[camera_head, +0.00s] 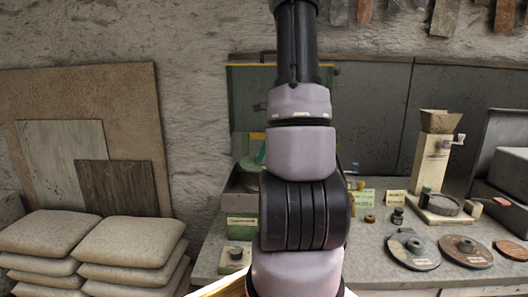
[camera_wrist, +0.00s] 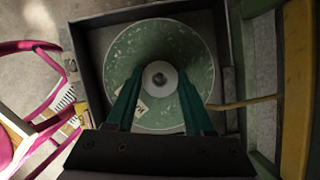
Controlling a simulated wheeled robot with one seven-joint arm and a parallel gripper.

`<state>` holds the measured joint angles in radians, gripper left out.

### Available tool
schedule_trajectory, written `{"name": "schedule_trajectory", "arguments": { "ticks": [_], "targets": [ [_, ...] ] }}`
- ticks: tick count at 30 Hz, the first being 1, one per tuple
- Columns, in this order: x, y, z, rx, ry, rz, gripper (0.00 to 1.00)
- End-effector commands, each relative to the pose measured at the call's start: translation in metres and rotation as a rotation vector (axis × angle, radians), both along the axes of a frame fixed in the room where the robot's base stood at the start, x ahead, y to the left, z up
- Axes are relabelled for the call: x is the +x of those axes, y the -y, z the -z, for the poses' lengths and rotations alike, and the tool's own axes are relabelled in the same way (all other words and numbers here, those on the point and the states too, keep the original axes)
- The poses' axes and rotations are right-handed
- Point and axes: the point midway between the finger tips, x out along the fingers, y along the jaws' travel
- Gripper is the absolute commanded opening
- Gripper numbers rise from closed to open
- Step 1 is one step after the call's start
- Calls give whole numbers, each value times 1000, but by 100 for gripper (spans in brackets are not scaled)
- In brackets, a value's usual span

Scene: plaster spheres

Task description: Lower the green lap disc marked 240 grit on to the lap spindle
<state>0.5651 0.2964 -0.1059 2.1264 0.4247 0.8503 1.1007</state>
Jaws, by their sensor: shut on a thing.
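The green lap disc (camera_wrist: 185,45) fills the middle of the wrist view, speckled, with a pale hub (camera_wrist: 160,78) at its centre. My gripper (camera_wrist: 159,88) is shut on the disc at the hub, with one green finger on each side. A small pale label (camera_wrist: 139,110) shows beside the left finger; its writing is unreadable. The disc is over a dark square-walled basin (camera_wrist: 92,62). The lap spindle is hidden beneath the disc, so I cannot tell whether they touch.
Other lap discs (camera_head: 413,249) lie on the bench at right, near a hopper mill (camera_head: 433,165). Small cards and jars stand behind them. Stacked sacks (camera_head: 92,250) are at left. In the wrist view a pink frame (camera_wrist: 40,46) is left and a yellow post (camera_wrist: 298,85) right.

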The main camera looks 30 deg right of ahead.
Motion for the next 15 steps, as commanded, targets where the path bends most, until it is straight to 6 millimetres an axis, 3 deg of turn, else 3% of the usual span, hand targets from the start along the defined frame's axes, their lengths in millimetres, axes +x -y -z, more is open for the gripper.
{"name": "schedule_trajectory", "arguments": {
  "ticks": [15],
  "targets": [
    [0,0,13,0,0,1,0]
  ]
}}
